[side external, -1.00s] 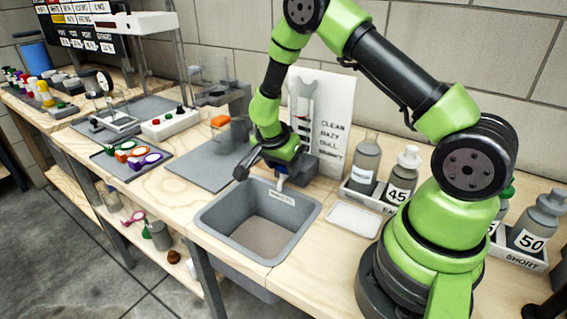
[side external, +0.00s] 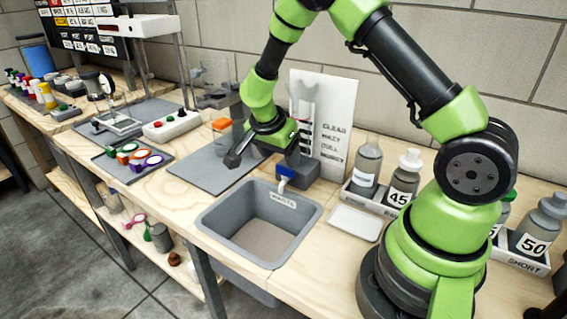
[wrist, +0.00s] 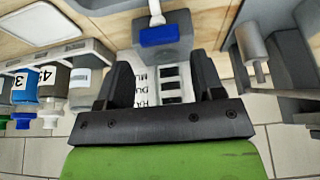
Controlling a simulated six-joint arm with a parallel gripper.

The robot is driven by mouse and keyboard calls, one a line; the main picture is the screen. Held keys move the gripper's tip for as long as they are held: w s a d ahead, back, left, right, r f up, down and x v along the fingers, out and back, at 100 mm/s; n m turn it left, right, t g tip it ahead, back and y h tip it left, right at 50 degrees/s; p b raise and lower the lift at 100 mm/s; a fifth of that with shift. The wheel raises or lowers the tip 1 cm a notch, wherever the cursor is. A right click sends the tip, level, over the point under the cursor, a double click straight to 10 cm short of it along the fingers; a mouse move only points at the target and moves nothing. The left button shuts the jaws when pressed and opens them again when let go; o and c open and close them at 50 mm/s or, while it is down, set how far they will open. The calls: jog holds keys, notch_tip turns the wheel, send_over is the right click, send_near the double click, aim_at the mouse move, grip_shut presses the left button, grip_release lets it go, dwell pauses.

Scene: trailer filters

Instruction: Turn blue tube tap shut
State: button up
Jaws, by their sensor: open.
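The blue tap handle (side external: 285,172) sits on a grey block at the back edge of the waste sink, with a pale spout below it. In the wrist view the blue handle (wrist: 158,36) lies crosswise beyond the fingertips, at the top centre. The far finger is partly hidden in the side view.
The grey waste sink (side external: 210,218) is in front of the tap. A white sign board (side external: 337,140) stands behind it. A bottle rack (side external: 365,200) and a white tray (side external: 355,223) are to the right. A grey mat (side external: 205,180) is to the left.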

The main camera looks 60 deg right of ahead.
jog(key=v, duration=0.5)
